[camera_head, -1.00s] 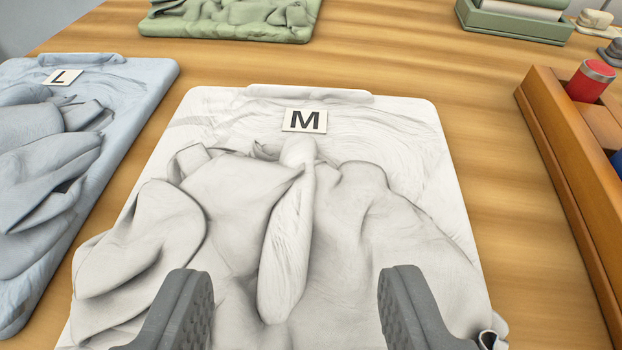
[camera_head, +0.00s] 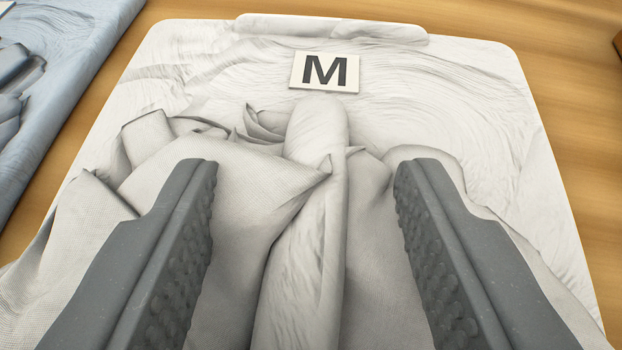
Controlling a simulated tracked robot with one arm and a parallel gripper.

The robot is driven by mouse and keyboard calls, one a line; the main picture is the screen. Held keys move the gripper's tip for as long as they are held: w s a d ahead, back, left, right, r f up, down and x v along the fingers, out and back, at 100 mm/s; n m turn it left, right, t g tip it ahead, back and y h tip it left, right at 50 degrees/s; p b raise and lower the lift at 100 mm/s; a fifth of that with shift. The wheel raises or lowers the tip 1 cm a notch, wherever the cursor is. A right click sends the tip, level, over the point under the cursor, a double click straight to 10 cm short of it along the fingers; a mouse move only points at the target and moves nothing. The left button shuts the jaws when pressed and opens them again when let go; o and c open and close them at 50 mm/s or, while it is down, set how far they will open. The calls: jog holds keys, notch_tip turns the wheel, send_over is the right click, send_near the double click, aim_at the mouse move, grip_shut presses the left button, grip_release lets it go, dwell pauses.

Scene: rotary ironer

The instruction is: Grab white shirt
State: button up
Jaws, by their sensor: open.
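The white shirt (camera_head: 260,175) lies bunched in folds on a pale board or base (camera_head: 450,75) with rounded corners. A raised, rounded fold (camera_head: 318,190) runs up its middle, below a small white tag marked "M" (camera_head: 324,71). My gripper (camera_head: 305,170) is open, with one grey finger on each side of this middle fold. The fingers overlap the shirt in the picture; I cannot tell whether they touch it. Nothing is held between them. The lower part of the shirt is partly hidden behind the fingers.
A blue garment on a similar base (camera_head: 75,85) lies to the left, with a strip of table between. Bare wooden table (camera_head: 580,120) shows on the right. A brown edge just shows at the far right.

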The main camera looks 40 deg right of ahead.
grip_shut()
